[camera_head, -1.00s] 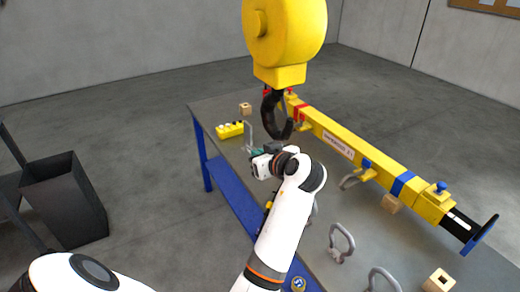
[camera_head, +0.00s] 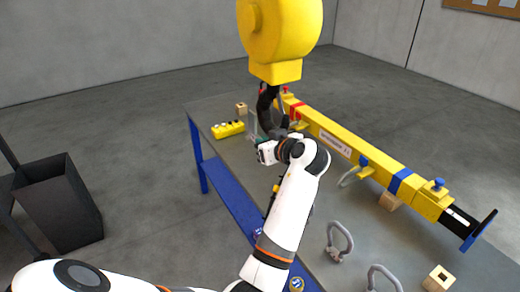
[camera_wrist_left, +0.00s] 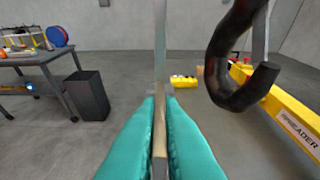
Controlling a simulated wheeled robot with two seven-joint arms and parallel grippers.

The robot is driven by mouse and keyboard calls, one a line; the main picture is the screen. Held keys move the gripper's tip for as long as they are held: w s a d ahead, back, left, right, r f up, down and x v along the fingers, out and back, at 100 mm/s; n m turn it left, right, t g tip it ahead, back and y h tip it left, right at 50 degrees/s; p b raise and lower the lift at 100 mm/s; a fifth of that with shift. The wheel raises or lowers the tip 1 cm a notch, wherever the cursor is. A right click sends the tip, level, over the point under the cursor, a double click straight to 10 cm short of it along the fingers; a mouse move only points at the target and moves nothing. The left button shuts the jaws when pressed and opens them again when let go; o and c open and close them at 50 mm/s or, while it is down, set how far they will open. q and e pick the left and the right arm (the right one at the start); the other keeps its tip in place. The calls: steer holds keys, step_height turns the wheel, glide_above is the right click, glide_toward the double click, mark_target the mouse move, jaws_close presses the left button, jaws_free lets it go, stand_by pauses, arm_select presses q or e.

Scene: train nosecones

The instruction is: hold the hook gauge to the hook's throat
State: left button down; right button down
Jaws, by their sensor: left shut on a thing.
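The dark hook (camera_head: 267,103) hangs below the yellow hoist block (camera_head: 278,30), and its lower end is partly behind my left arm. In the left wrist view the hook (camera_wrist_left: 218,74) curves at the upper right, its blunt tip pointing right. My left gripper (camera_head: 266,151) is just below and in front of the hook. Its teal fingers (camera_wrist_left: 160,128) are shut on the hook gauge (camera_wrist_left: 160,55), a thin grey strip standing upright. In the wrist view the gauge is left of the hook, with a gap between them in the picture. My right gripper is not in view.
The yellow spreader beam (camera_head: 345,145) lies along the table (camera_head: 400,245) right of the hook. A yellow pendant box (camera_head: 228,130) and a wooden block (camera_head: 241,108) lie behind my gripper. Grey shackles (camera_head: 339,240) stand nearer. A dark bin (camera_head: 60,205) is at left.

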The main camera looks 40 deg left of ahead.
arm_select(q)
steer(key=w+a+b, duration=0.1)
steer(key=w+b, duration=0.3)
steer(key=w, duration=0.5)
stand_by(0.4)
steer(key=shift+w, duration=0.1)
steer(key=shift+r, duration=0.1)
stand_by(1.2)
steer(key=p+v, duration=0.2)
steer(key=v, duration=1)
stand_by(0.5)
stand_by(0.4)
